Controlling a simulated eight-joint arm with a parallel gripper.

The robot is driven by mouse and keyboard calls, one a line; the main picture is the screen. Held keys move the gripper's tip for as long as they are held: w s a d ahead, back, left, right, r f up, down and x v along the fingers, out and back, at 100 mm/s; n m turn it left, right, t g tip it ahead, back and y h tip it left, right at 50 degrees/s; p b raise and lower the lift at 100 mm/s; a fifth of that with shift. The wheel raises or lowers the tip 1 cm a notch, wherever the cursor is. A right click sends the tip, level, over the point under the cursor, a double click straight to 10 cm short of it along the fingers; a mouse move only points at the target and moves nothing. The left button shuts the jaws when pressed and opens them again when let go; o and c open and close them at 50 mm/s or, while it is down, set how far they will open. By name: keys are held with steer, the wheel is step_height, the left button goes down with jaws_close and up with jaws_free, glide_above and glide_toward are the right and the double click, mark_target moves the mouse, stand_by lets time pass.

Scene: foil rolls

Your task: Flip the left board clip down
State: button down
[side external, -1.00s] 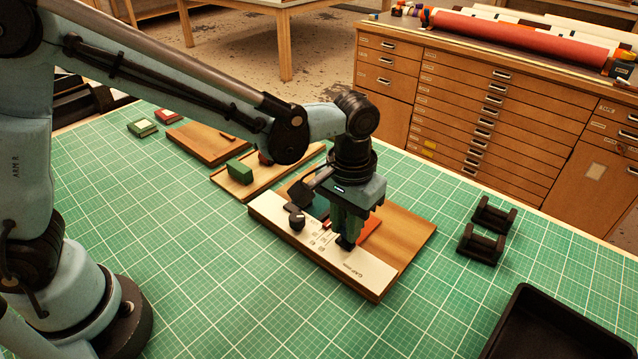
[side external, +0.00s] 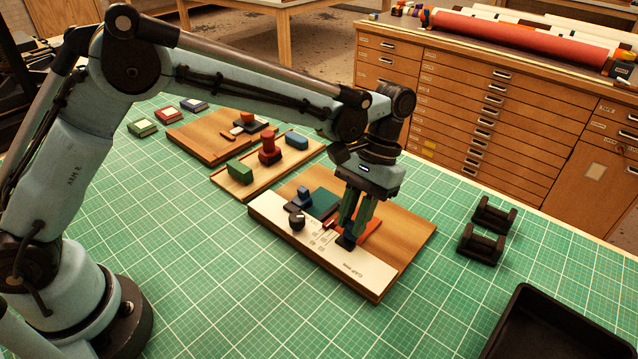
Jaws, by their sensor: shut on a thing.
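My gripper (side external: 350,236) is at the front wooden board (side external: 405,235), leaning with its green fingers pointing down and a little left. Its fingertips are shut on a small dark blue-black piece (side external: 345,242) at the edge of the board's white panel (side external: 345,268). The fingers partly hide this piece. An orange-red plate (side external: 370,229) lies just behind the fingers. To the left are a dark green plate (side external: 323,203), a blue block on a dark base (side external: 303,195) and a black knob (side external: 297,221). I cannot tell which part is the left board clip.
Behind stand a tray (side external: 262,188) with green, red and blue pieces, and another wooden board (side external: 195,140) with a dark fitting. Two black cradles (side external: 482,243) are to the right, and a black bin (side external: 550,325) is at lower right. The green mat (side external: 200,290) is clear in front.

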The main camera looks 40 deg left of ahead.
steer(key=c, duration=1)
jaws_free()
steer(key=v, duration=1.2)
steer(key=shift+r, duration=0.1)
